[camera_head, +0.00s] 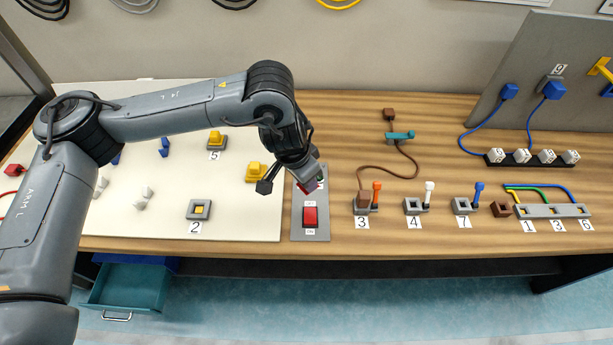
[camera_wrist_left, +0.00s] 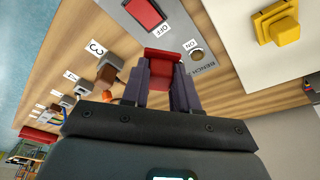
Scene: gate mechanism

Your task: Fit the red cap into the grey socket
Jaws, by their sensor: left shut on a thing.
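My left gripper (camera_wrist_left: 161,62) is shut on a red block-shaped piece, which looks like the red cap (camera_wrist_left: 164,74). In the left wrist view the cap sits between the two dark fingers, over the grey switch panel. In the head view the gripper (camera_head: 311,184) is above the upper end of that panel and mostly hides the cap. I cannot tell which is the cap's socket. My right gripper is not in view.
The grey panel (camera_head: 297,228) carries a red rocker switch (camera_head: 310,217). A brown block (camera_head: 363,199) with a cable sits at label 3. Coloured levers stand beside the sockets. Yellow blocks (camera_head: 256,171) are on the white board at left. The bench's front strip is clear.

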